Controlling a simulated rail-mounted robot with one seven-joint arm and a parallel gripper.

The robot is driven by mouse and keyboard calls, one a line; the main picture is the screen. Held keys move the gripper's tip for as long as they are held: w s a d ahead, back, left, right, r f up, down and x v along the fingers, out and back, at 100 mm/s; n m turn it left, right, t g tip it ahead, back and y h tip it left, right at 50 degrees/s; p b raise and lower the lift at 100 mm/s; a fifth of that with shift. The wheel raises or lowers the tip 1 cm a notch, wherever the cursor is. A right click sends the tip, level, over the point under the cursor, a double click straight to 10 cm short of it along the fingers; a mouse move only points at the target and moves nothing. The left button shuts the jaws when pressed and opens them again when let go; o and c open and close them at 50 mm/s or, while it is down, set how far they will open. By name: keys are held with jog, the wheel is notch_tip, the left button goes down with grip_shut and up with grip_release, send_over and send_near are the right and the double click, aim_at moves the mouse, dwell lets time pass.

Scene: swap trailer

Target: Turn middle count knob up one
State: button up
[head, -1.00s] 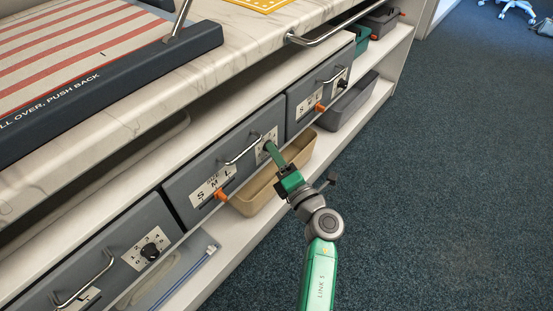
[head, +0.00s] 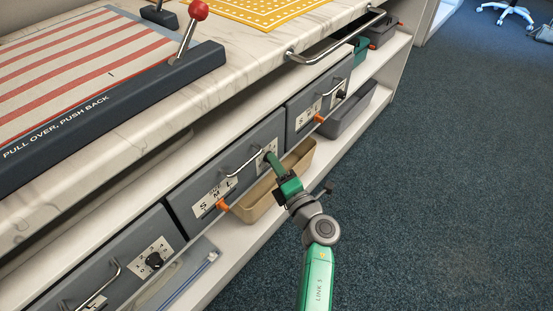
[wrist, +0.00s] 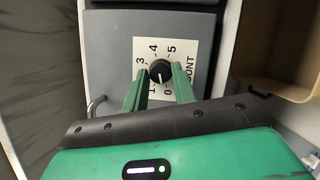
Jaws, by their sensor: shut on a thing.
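The middle drawer (head: 240,160) carries a count dial plate (head: 260,163), mostly covered by my gripper in the head view. In the wrist view the round black middle count knob (wrist: 159,70) sits on its white plate (wrist: 193,62), with numbers 0, 1, 3, 4, 5 readable around it. A small pale mark shows on the knob's lower side, roughly toward the 0; the exact setting is hard to tell. My gripper (wrist: 160,82) has its two green fingers shut on the knob, one on each side. It reaches the dial from the right in the head view (head: 271,157).
A bar handle (head: 244,163) and orange slider (head: 222,204) are on the same drawer. Another count knob (head: 154,260) is on the near-left drawer. A tan bin (head: 262,207) stands on the shelf below. A counter rail (head: 335,46) juts out above. The carpet at right is clear.

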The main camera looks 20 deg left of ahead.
jog(key=m+p, duration=0.2)
jog(key=p, duration=0.2)
jog(key=m+g+h+p, duration=0.1)
jog(key=m+p, duration=0.1)
jog(key=p, duration=0.1)
jog(key=m+h+p, duration=0.1)
jog(key=m+p, duration=0.1)
jog(key=p, duration=0.2)
jog(key=shift+r+m+g+p, duration=0.3)
jog(key=shift+r+p, duration=0.05)
jog(key=shift+r, duration=0.05)
jog(key=shift+f, duration=0.15)
jog(key=o, duration=1)
jog(key=shift+c, duration=0.2)
